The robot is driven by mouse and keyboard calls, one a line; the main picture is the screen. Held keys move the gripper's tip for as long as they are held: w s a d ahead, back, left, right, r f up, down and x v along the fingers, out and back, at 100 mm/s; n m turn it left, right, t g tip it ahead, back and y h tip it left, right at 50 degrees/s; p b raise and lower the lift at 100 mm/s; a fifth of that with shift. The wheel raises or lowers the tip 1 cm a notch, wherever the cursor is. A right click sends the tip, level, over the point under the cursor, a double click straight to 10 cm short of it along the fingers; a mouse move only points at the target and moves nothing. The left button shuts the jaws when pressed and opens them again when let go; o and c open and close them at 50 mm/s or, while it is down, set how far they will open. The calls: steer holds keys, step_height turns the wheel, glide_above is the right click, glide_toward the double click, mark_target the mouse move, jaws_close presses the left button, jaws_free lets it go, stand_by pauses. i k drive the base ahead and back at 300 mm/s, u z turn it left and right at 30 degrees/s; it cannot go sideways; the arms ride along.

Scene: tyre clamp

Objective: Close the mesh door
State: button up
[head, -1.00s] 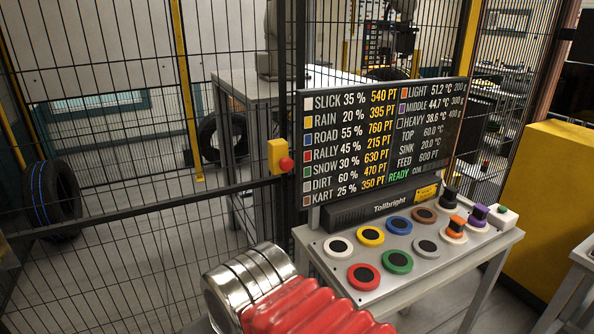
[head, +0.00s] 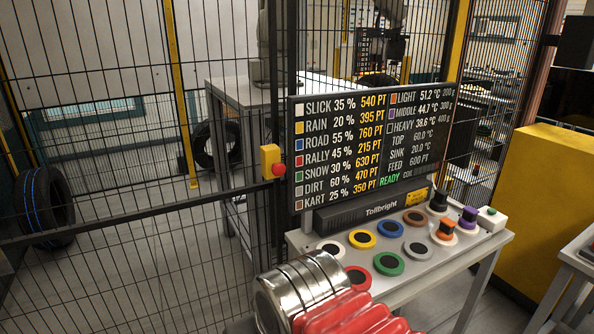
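A black wire-mesh door or panel (head: 110,226) with a dark frame fills the left half of the head view. Its frame meets a dark post near a yellow box with a red button (head: 272,163). From this angle I cannot tell whether the door is fully shut or slightly ajar. My own arm shows at the bottom centre as a silver cylinder and a red ribbed part. My gripper's fingers are not visible.
A console table (head: 468,249) with coloured round buttons and a display board (head: 372,140) stands in front of the mesh. A yellow cabinet (head: 548,215) is at right. Tyres (head: 42,205) and a grey table (head: 225,95) are behind the mesh.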

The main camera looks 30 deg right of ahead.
mark_target(6, 267)
steer(key=z, duration=1.85)
steer(key=k, duration=0.7)
steer(key=u, duration=0.9)
steer(key=i, duration=1)
